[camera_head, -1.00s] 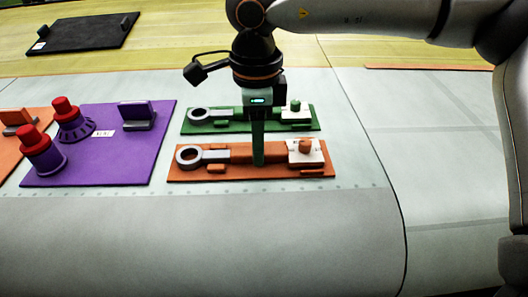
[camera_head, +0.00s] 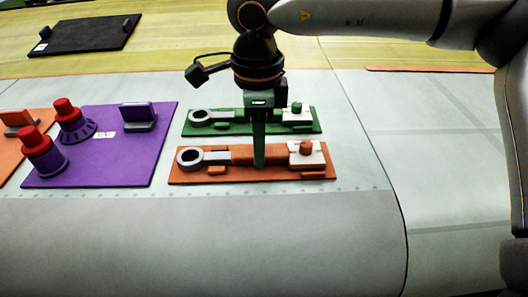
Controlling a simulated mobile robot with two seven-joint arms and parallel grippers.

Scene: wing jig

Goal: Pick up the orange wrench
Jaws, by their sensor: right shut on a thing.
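The orange wrench (camera_head: 224,156) lies along its orange holder board (camera_head: 255,177), with its grey ring end at the left and its orange handle running right toward a white block. My right gripper (camera_head: 259,160) points straight down over the handle, its fingers shut on it. The wrench still appears level and low on the board; I cannot tell whether there is a gap beneath it. My left gripper is not in the view.
Behind lies a green board (camera_head: 232,129) with a similar wrench (camera_head: 218,116). To the left is a purple board (camera_head: 140,160) with red-topped knobs. A black board (camera_head: 88,37) lies at the back. The grey surface in front is clear.

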